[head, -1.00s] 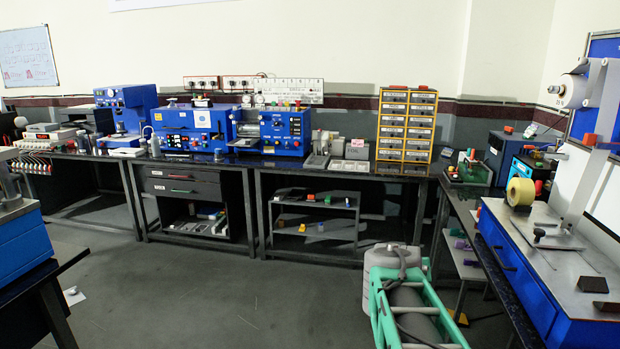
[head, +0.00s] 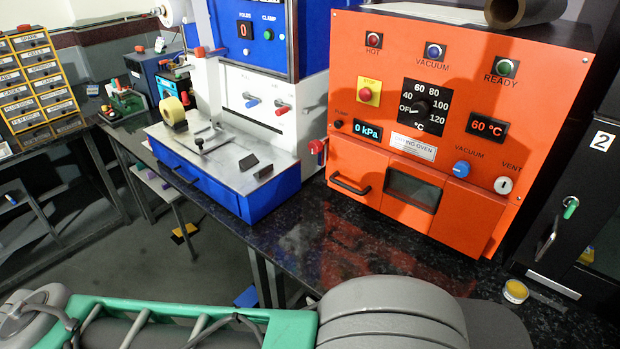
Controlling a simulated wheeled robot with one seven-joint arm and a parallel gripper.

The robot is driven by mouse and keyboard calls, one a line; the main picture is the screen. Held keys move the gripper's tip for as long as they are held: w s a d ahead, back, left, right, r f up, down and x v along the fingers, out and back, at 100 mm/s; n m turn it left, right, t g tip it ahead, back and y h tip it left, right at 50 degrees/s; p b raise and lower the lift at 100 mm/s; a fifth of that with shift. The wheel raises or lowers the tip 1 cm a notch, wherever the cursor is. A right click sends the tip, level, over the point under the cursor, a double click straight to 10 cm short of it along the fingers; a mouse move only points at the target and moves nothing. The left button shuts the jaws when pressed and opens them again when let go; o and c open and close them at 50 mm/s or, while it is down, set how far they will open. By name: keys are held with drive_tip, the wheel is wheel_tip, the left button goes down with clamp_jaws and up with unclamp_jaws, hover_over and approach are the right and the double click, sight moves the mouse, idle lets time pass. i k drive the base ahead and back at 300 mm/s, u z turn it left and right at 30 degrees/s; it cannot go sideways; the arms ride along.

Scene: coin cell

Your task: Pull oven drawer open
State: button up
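The orange drying oven (head: 345,75) stands on the dark counter at the right of the head view, with dials, lamps and small displays on its front. Its lower front has a black bar handle (head: 350,185) at the left and a dark window (head: 412,191) beside it. This lower front looks closed, but the drawer's seams are hard to make out. My arm crosses the bottom of the view, well in front of the oven. My gripper is not in view, so nothing shows touching the handle.
A blue machine with a steel top (head: 225,165) stands left of the oven. A black cabinet marked 2 (head: 560,200) is at the right, with a small yellow-lidded jar (head: 515,291) near it. The dark counter (head: 350,250) is clear in front of the oven.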

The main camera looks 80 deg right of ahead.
sight(463, 216)
drive_tip(key=z, duration=3.9)
drive_tip(key=i, duration=0.1)
drive_tip(key=z, duration=1.25)
drive_tip(key=k, duration=1.05)
drive_tip(key=u, duration=2)
drive_tip(key=i, duration=1)
